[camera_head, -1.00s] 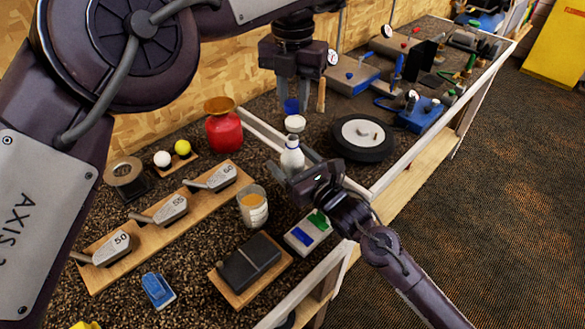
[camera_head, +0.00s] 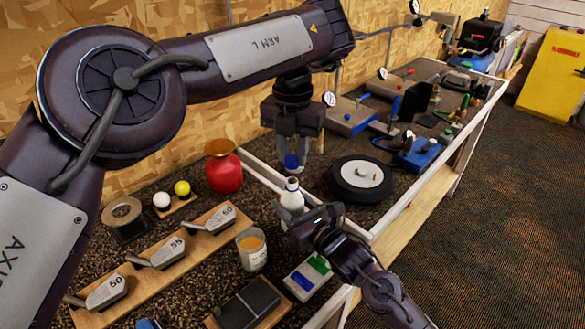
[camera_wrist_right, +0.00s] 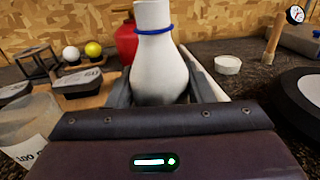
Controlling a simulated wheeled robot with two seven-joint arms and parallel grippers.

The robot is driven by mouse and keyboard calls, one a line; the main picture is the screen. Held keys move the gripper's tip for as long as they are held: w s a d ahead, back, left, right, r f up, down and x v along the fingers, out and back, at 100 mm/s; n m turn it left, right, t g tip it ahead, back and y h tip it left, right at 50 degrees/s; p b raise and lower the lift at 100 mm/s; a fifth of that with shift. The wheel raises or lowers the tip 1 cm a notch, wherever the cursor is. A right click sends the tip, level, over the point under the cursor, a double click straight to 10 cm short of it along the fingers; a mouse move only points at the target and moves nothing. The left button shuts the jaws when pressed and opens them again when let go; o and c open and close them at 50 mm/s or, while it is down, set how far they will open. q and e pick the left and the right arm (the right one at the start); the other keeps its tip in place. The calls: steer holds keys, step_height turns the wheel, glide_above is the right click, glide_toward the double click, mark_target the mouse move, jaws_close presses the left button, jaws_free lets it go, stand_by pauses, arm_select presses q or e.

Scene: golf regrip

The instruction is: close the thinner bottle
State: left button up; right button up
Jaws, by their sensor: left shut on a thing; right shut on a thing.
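The thinner bottle (camera_head: 292,197) is white with a narrow neck, and stands about upright. My left gripper (camera_head: 291,154) points down above the bottle and is shut on a blue cap (camera_head: 291,162). The cap appears just above the bottle's mouth, with a small gap showing. A wider red bottle (camera_head: 224,172) stands to the left.
A black wheel (camera_head: 361,180) lies right of the bottle. A beaker (camera_head: 251,249) and a wooden rack (camera_head: 150,275) with club heads stand to the left. A small white lid (camera_wrist_right: 228,64) sits behind the bottle. Tools crowd the bench's far end.

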mark_target(293, 179)
arm_select(q)
steer(key=shift+f, duration=1.15)
steer(key=shift+f, duration=0.1)
steer(key=shift+f, duration=0.8)
steer(key=shift+f, duration=0.55)
